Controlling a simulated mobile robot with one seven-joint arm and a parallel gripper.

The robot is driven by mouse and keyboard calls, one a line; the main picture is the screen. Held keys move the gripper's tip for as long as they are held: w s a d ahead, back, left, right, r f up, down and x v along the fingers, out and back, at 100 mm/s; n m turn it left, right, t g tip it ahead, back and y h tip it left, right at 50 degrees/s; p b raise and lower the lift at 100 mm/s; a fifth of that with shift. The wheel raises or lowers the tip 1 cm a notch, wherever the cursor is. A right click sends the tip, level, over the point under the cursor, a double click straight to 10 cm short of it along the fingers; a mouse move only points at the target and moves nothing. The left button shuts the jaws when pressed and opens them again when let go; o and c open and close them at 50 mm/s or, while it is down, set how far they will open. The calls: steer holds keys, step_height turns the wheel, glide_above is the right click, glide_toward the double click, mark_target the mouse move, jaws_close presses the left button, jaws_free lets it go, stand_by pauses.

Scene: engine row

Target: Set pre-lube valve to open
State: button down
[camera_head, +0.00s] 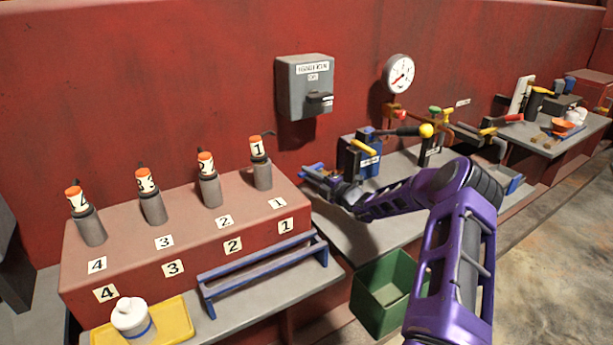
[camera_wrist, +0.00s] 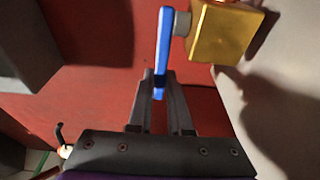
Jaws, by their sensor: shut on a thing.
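In the wrist view, a blue lever (camera_wrist: 164,45) joins a brass valve body (camera_wrist: 222,35) through a short grey stem. My gripper (camera_wrist: 160,80) is shut on the free end of the lever, with one finger on each side. The lever runs nearly in line with the fingers. In the head view, my gripper (camera_head: 326,187) is low at the near left end of the middle bench, beside a small blue part. The brass body is hard to make out there. I see no readable label on this valve.
A blue box (camera_head: 361,160) and a yellow-knobbed lever (camera_head: 425,131) stand just right of my gripper. A grey switch box (camera_head: 305,88) and a gauge (camera_head: 398,73) are on the red wall. A blue rail (camera_head: 262,270) and a green bin (camera_head: 385,295) are in front.

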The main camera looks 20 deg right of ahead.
steer(key=shift+s+d+f+n+g+y+b, duration=0.1)
steer(key=shift+s+d+n+g+y+b, duration=0.15)
steer(key=shift+n+g+y, duration=0.4)
steer(key=shift+s+d+r+n+g+y+b, duration=0.1)
steer(key=shift+s+d+n+g+y+b, duration=0.15)
steer(key=shift+n+y, duration=0.4)
steer(key=shift+s+d+f+n+g+y+b, duration=0.15)
steer(key=shift+d+n+g+y+b, duration=0.25)
steer(key=shift+y, duration=0.5)
steer(key=shift+a, duration=0.15)
steer(key=c, duration=0.8)
jaws_free()
steer(key=shift+c, duration=0.2)
steer(key=p+v, duration=0.1)
steer(key=v, duration=1.6)
steer(key=shift+s+d+r, duration=0.15)
steer(key=shift+d+r, duration=0.1)
